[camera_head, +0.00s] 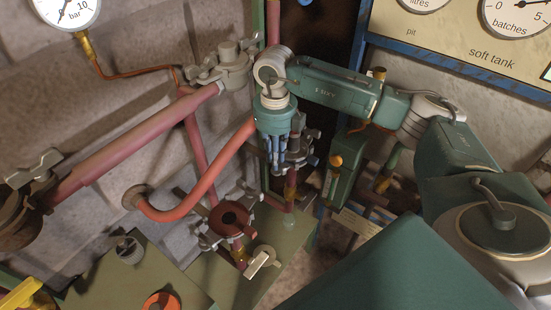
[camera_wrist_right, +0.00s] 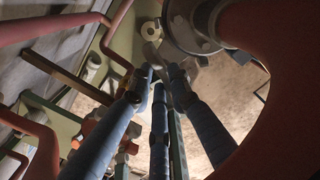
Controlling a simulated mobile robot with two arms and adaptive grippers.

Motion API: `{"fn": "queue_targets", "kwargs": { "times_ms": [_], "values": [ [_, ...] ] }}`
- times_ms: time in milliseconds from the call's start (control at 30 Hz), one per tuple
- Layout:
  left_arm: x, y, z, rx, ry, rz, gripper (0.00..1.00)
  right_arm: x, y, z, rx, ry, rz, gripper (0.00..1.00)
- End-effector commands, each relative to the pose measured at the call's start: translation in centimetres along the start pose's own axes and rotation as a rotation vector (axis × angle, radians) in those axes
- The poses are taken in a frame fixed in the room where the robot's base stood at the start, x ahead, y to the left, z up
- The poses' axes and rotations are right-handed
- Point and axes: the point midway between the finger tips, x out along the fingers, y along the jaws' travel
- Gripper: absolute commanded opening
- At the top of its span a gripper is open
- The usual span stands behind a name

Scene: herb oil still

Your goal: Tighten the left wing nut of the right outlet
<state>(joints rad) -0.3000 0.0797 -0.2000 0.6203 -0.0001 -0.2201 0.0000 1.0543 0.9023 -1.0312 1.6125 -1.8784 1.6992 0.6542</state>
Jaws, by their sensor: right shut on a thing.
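The right outlet is a grey flanged fitting (camera_head: 296,152) on a vertical pipe, right of centre in the head view. A grey flange also shows at the top of the right wrist view (camera_wrist_right: 193,28). My right gripper (camera_head: 277,166) points down at the left side of this fitting. In the right wrist view its blue fingers (camera_wrist_right: 163,78) converge on a grey wing nut (camera_wrist_right: 154,54) beside the flange. The fingers are shut on it and cover part of it. In the head view the fingers hide this nut. My left gripper is not in view.
A pink pipe (camera_head: 130,142) and an orange pipe (camera_head: 205,182) run left of my right gripper. Another flange with wing nuts (camera_head: 229,68) sits above left. An open flanged port (camera_head: 230,220) stands below on a green surface (camera_head: 205,272). A gauge panel (camera_head: 470,42) is at upper right.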

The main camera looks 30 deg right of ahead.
Motion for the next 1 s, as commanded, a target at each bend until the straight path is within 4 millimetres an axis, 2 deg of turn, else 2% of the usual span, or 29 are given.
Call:
{"fn": "queue_targets", "kwargs": {
  "times_ms": [400,1000],
  "values": [
    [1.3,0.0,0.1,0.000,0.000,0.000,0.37,-0.1,-0.1,0.4,0.396,-0.006,0.002,0.00],
    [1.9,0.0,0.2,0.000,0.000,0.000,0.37,-0.2,-0.3,0.6,0.947,-0.007,0.004,0.00]
  ]
}}
